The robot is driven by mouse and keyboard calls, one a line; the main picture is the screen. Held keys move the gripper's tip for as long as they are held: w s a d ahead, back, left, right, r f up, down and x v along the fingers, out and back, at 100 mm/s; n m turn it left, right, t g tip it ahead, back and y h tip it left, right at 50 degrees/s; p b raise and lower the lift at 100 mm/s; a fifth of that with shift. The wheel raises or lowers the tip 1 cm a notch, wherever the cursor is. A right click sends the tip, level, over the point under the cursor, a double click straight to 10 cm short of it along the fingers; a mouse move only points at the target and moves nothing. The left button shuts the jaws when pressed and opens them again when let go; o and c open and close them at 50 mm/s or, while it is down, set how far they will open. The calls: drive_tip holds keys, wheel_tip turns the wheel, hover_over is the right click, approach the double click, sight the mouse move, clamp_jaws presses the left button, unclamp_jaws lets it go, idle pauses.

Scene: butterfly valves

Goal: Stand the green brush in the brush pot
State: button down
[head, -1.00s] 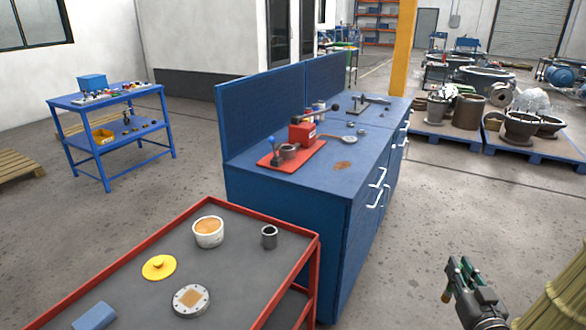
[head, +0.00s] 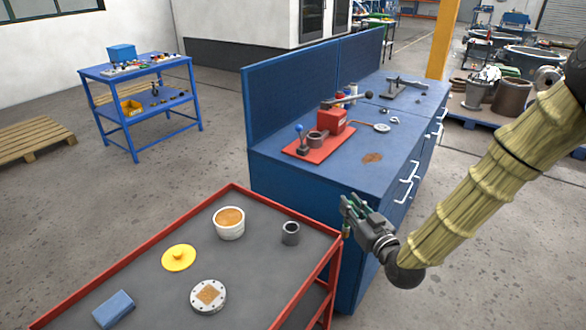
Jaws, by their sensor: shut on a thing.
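My gripper (head: 352,209) is shut on the green brush (head: 346,230). Only a small part of the brush shows, hanging down below the fingers with a tan lower end; the rest is hidden by the fingers. The gripper is just outside the right edge of the red-framed cart, above its top. A small dark grey open cup, which looks like the brush pot (head: 290,234), stands upright on the cart's grey top, to the left of and lower than the gripper. No brush shows in it.
The cart (head: 262,278) also holds a white tub (head: 229,229) with orange-brown contents, a yellow lid (head: 179,258), a round flanged disc (head: 208,296) and a blue block (head: 114,309). A blue workbench (head: 345,170) stands close behind the gripper.

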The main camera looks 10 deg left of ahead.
drive_tip(key=w+a+r+n+g+y+p, duration=0.1)
drive_tip(key=a+r+n+g+y+p, duration=0.15)
drive_tip(key=a, duration=0.55)
drive_tip(key=w+a+r+n+g+y+p, duration=0.1)
drive_tip(key=a+r, duration=0.3)
drive_tip(key=a, duration=0.5)
wheel_tip(320, 180, down, 11)
drive_tip(key=b, duration=0.6)
drive_tip(key=shift+s+d, duration=0.2)
drive_tip(key=shift+d, duration=0.05)
drive_tip(key=c, duration=1.3)
unclamp_jaws()
drive_tip(key=v, duration=1.2)
drive_tip(key=shift+f, duration=0.25)
